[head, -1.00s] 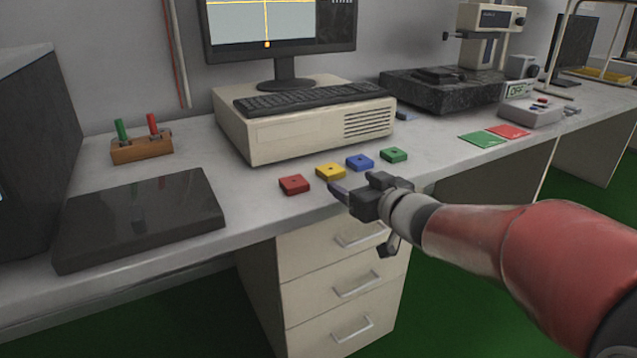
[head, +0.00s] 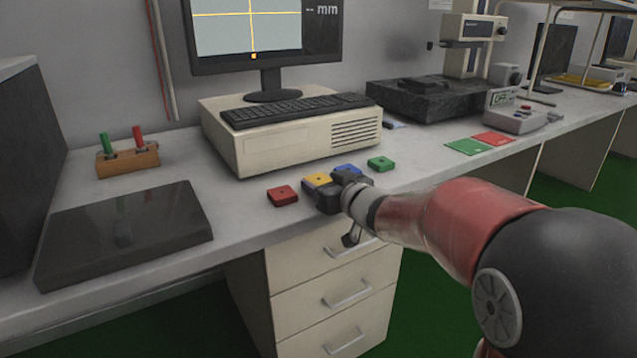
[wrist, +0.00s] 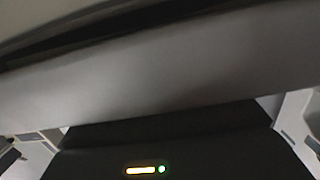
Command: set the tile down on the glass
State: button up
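Several small square tiles lie in a row near the counter's front edge: red (head: 283,196), yellow (head: 318,179), blue (head: 347,170) and green (head: 381,163). The task does not say which tile. The glass appears to be the dark, shiny flat plate (head: 125,236) on the counter at left, with nothing on it. My gripper (head: 320,181) is low at the row, its fingers apart near the yellow tile; it partly hides the yellow and blue tiles. I cannot tell whether it touches either. The wrist view shows no tile clearly.
A beige computer case (head: 290,146) with a keyboard (head: 295,109) stands just behind the tiles. A wooden block (head: 128,160) with green and red pegs stands behind the plate. Green (head: 465,147) and red (head: 493,138) mats lie right. Bare counter lies between the plate and red tile.

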jog(key=c, duration=0.8)
